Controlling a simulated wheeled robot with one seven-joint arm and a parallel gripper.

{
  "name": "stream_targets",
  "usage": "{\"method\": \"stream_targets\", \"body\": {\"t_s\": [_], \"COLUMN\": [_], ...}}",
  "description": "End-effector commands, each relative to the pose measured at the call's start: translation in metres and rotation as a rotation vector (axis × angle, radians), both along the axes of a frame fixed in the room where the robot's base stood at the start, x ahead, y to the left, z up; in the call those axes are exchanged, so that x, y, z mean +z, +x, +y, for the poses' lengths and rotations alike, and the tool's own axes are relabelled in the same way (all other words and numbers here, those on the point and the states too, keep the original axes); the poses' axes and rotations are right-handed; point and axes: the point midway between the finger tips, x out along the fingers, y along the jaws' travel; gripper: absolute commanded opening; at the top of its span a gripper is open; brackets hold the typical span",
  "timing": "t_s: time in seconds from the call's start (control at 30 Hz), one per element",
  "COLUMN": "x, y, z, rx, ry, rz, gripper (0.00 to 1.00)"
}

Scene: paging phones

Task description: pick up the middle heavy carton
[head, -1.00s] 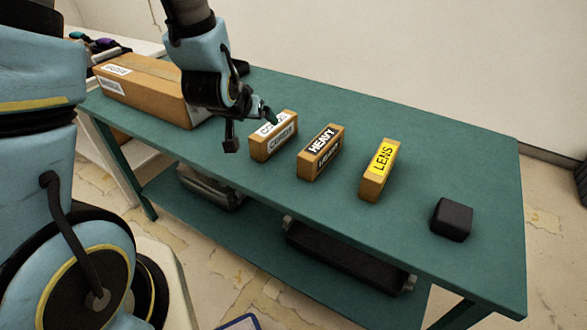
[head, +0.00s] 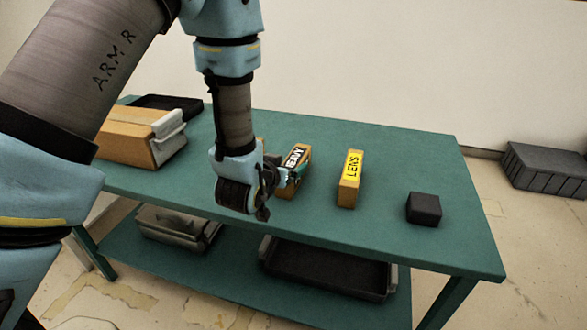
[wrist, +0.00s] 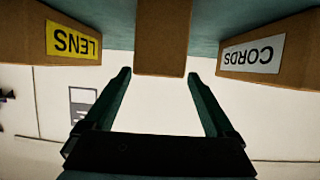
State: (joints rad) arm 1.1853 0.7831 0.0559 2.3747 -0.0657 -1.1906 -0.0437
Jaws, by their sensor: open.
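The middle carton (head: 295,156), brown with a black HEAVY label, stands upright on the green table between its neighbours. My gripper (head: 281,192) is in front of it and partly covers its lower part in the head view. In the wrist view, the picture is upside down and the middle carton (wrist: 163,38) is centred between the tips of my open fingers (wrist: 159,75). Its end lies about level with the fingertips. No label shows on it there, and I cannot tell whether a finger touches it.
The yellow-labelled LENS carton (head: 349,180) stands to the right, the CORDS carton (wrist: 252,57) on the other side, mostly hidden by my arm in the head view. A black block (head: 424,208) sits farther right. A large box (head: 127,140) is at the table's left.

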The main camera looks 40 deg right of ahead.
Motion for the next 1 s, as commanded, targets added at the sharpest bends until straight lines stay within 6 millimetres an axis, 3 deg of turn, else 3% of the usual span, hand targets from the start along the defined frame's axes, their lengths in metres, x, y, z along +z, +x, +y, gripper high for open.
{"method": "stream_targets", "body": {"t_s": [0.33, 0.67, 1.0], "x": [-0.015, -0.020, -0.020], "y": [0.016, 0.020, 0.020], "z": [-0.036, -0.041, -0.041], "rx": [-0.001, 0.000, 0.000], "ry": [-0.001, 0.000, 0.000], "rz": [-0.001, 0.000, 0.000], "gripper": [0.90, 0.90, 0.53]}}
